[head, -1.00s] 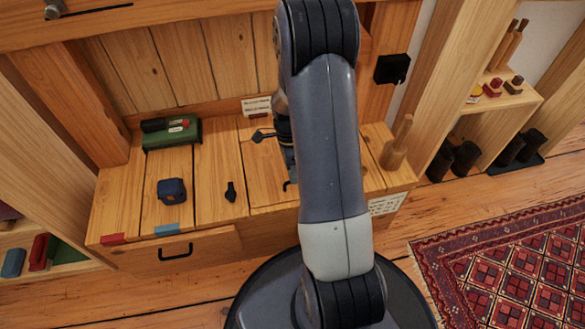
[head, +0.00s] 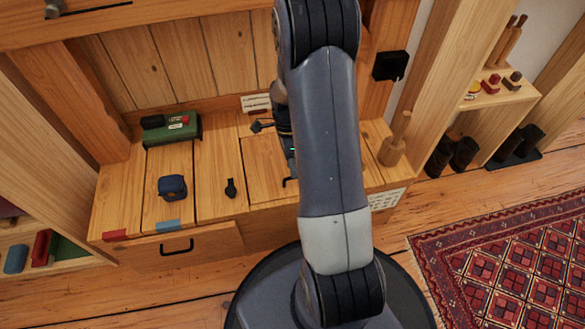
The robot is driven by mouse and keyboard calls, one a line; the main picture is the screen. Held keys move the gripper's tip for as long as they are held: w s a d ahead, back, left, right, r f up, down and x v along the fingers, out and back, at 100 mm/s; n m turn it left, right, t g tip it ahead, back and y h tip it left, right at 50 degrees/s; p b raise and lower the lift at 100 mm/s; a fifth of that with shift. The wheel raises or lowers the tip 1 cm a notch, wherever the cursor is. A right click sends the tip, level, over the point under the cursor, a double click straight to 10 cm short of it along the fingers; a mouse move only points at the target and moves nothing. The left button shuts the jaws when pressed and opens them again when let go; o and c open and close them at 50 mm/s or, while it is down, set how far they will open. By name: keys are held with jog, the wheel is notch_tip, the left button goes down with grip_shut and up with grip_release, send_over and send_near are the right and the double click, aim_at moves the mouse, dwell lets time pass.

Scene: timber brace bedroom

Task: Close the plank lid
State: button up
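The plank lid looks like the square plank panel (head: 262,165) in the right half of the wooden bench top, in the head view. It appears to lie about level with the boards around it, but I cannot tell if it is fully down. My arm hides its right part. My gripper (head: 280,152) is over the panel's right side, mostly hidden behind my arm. Dark parts stick out at its upper left and lower left. Whether its fingers are open or shut does not show.
A green box (head: 172,130), a blue object (head: 172,187) and a small dark object (head: 231,188) are on the bench's left half. A wooden peg-like piece (head: 395,148) stands at right. A drawer with a black handle (head: 177,247) is below. A patterned rug (head: 510,260) lies at right.

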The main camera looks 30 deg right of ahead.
jog(key=p+v, duration=0.2)
jog(key=v, duration=0.5)
jog(key=shift+r, duration=0.35)
jog(key=shift+w, duration=0.15)
jog(key=b+x, duration=0.4)
jog(key=x, duration=0.7)
jog(key=v, duration=0.3)
jog(key=shift+w+r+p, duration=0.1)
jog(key=shift+r+p, duration=0.1)
jog(key=shift+p, duration=0.1)
jog(key=shift+w+d+r, duration=0.1)
jog(key=shift+r, duration=0.2)
jog(key=shift+f, duration=0.1)
